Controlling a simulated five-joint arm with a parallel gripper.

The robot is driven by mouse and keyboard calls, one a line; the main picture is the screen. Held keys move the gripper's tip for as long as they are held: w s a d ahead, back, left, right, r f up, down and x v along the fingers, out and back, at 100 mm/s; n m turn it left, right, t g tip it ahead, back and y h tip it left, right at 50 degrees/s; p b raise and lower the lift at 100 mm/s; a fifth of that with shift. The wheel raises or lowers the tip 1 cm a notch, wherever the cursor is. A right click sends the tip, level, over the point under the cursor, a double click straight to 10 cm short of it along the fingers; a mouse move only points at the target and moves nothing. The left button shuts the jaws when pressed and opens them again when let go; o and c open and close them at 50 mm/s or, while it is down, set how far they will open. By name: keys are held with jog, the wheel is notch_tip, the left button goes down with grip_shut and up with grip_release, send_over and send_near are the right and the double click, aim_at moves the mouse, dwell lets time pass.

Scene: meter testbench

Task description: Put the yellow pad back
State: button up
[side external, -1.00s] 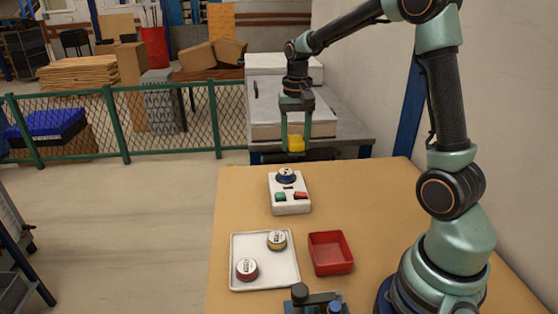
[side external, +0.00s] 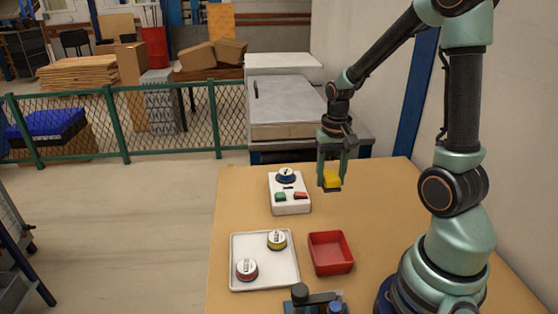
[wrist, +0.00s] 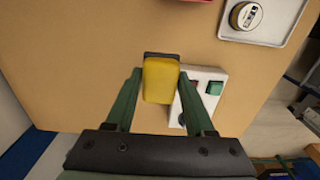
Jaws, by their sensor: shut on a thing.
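My gripper (side external: 331,186) is shut on the yellow pad (side external: 332,179) and holds it above the table, to the right of the white meter box. In the wrist view the yellow pad (wrist: 160,81) sits between my two green fingers, with a dark part at its far end. The white meter box (side external: 290,206) has a blue-rimmed dial on top, a green button and a red button. In the wrist view the pad and a finger hide part of the meter box (wrist: 212,76).
A red open bin (side external: 331,270) stands on the table and looks empty. A white tray (side external: 264,284) beside it holds a yellow-rimmed meter (side external: 277,240) and a red-rimmed meter (side external: 247,269). A dark device (side external: 315,302) is at the front edge.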

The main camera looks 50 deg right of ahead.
aim_at(326, 218)
notch_tip(326, 218, down, 10)
jog(key=shift+f, duration=0.2)
dwell(0.3)
jog(key=o, duration=1.3)
jog(key=shift+f, duration=0.15)
notch_tip(326, 218, up, 12)
jog(key=shift+f, duration=0.2)
jog(key=shift+w+a+r, duration=0.1)
jog(key=shift+a+r, duration=0.05)
jog(key=shift+r, duration=0.35)
jog(key=s+a+r+n+t, duration=0.1)
jog(key=a+r+n+t, duration=0.4)
jog(key=a+r+n, duration=0.4)
jog(key=a+r, duration=0.3)
jog(key=a, duration=0.2)
jog(key=shift+s+a+r+t, duration=0.15)
jog(key=shift+a+t, duration=0.1)
jog(key=shift+t, duration=0.05)
